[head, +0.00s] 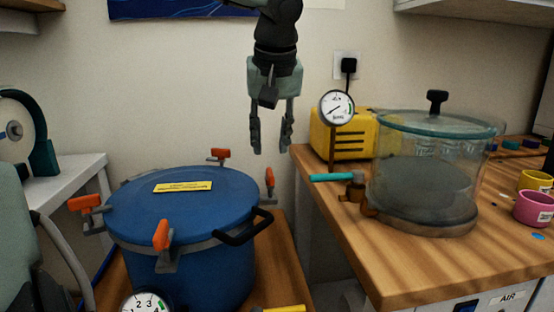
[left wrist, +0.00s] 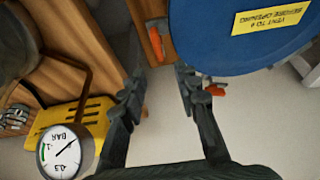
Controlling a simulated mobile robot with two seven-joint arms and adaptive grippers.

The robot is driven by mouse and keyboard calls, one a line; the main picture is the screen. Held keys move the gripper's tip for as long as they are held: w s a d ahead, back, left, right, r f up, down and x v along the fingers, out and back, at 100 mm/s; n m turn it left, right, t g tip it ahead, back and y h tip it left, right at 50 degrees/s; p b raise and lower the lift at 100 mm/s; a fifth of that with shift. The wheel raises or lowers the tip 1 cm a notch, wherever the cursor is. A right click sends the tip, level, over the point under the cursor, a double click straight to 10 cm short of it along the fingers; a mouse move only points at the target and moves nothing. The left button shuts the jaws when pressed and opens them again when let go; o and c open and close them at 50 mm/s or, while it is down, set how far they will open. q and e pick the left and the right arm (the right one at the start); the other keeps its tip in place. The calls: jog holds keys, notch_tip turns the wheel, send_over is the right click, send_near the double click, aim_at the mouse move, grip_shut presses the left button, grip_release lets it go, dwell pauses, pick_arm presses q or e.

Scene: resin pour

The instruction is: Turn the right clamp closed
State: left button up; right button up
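The blue pressure pot (head: 185,205) stands at the lower left with orange-handled clamps around its lid. The right clamp (head: 269,180) is on the lid's right edge, its orange handle pointing up. In the left wrist view an orange handle, apparently this clamp (left wrist: 157,28), shows beside the pot, beyond the fingertips. My left gripper (head: 272,148) hangs fingers-down above the right clamp in the head view, apart from it. Its fingers are spread and empty, as the left wrist view (left wrist: 160,73) also shows. My right gripper is not in view.
Other clamps sit at the lid's back (head: 220,154), left (head: 85,203) and front (head: 162,236). A black handle (head: 243,228) juts from the pot. At right, a glass chamber (head: 425,175), gauge (head: 336,107) and yellow device (head: 345,140) stand on a wooden bench (head: 400,270).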

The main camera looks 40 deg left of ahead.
aim_at(269, 169)
pick_arm(q)
jog(key=x, duration=0.6)
jog(key=shift+c, duration=0.5)
grip_shut()
